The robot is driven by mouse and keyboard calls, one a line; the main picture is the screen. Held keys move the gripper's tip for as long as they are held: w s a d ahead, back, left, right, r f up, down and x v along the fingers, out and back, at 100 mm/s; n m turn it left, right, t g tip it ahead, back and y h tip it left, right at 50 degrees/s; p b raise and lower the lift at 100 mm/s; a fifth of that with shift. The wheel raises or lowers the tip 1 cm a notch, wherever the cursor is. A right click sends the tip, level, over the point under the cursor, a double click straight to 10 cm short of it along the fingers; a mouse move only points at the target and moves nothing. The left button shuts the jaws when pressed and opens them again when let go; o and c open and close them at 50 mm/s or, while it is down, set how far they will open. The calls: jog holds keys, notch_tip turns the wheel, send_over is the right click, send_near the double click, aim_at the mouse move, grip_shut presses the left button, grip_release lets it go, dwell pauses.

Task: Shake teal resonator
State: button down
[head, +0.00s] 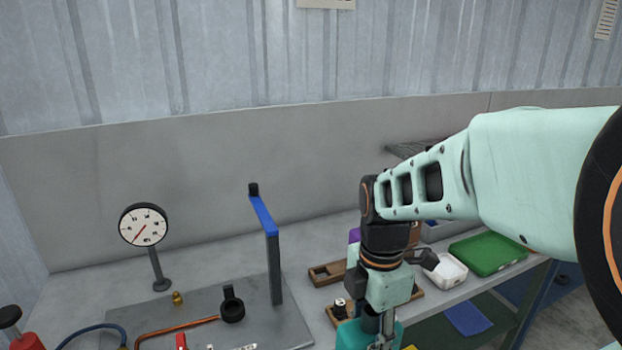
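A teal object (349,337), likely the resonator, shows at the bottom edge of the head view. Its lower part is cut off by the frame, and my gripper covers part of it. My gripper (384,342) points down right at the teal object, in front of it or on it. The fingertips are cut off by the bottom edge, so I cannot tell whether they are shut on the object.
A dial gauge (144,226) stands at the left, by a grey plate (290,326) with a blue-topped post (272,250) and copper pipe (178,329). Wooden holders (327,273), a white bin (449,271) and a green tray (487,252) crowd the right. Bare bench lies behind the plate.

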jog(key=shift+s, duration=0.3)
jog(key=shift+s+m, duration=0.15)
jog(key=shift+m, duration=0.15)
jog(key=w+m, duration=0.1)
jog(key=w+f+m, duration=0.1)
jog(key=m, duration=0.1)
jog(key=shift+d+f, duration=0.15)
jog(key=shift+f, duration=0.1)
jog(key=m, duration=0.1)
jog(key=w+f+m, duration=0.1)
jog(key=shift+d+f+m, duration=0.1)
jog(key=shift+d+m, duration=0.05)
jog(key=shift+m, duration=0.25)
jog(key=w+d+f+m, duration=0.2)
jog(key=w+f+m, duration=0.3)
jog(key=m, duration=1.1)
jog(key=shift+w+d+f, duration=0.3)
jog(key=shift+d+f, duration=0.05)
jog(key=shift+f, duration=1.35)
